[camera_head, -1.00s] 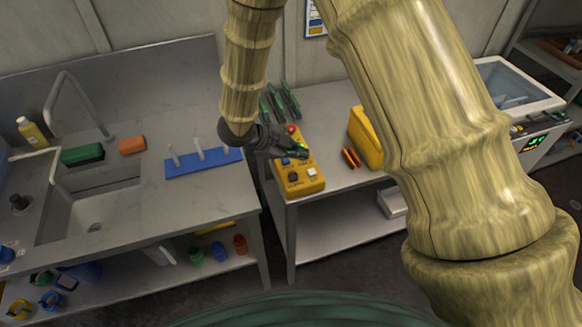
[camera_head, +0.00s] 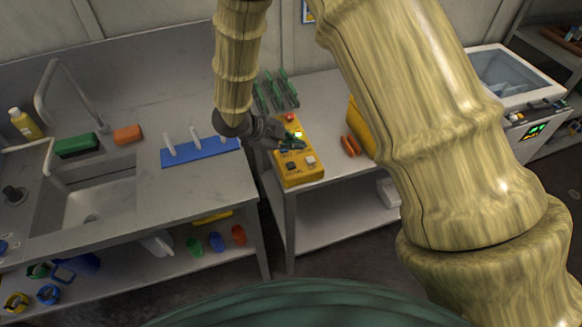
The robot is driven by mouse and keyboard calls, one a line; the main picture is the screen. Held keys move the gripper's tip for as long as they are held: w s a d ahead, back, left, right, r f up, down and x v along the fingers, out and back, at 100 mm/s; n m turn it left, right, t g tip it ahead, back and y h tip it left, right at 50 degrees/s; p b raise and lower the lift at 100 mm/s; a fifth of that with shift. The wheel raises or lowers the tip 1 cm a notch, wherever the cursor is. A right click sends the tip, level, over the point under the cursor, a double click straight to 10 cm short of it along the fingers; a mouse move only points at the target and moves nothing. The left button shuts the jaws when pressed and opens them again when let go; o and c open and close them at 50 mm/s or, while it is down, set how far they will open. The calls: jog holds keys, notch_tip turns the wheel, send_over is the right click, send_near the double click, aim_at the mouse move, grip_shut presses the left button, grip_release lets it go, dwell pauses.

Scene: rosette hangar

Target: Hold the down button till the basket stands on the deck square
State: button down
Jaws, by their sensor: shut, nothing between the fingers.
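The yellow control box (camera_head: 299,176) lies on the right-hand bench. The button labels are too small to read. The basket and the deck square are not in view.
A blue rack (camera_head: 200,152) with white pegs stands on the sink bench to the left. Green tools (camera_head: 277,92) stand behind the box. An orange-red tool (camera_head: 351,145) and a yellow case (camera_head: 359,125) lie to its right. A gap separates the two benches.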

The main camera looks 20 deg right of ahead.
aim_at(292, 167)
jog(key=shift+f+b, duration=1.45)
jog(key=shift+f, duration=1.45)
jog(key=shift+f, duration=0.1)
jog(key=shift+f, duration=0.3)
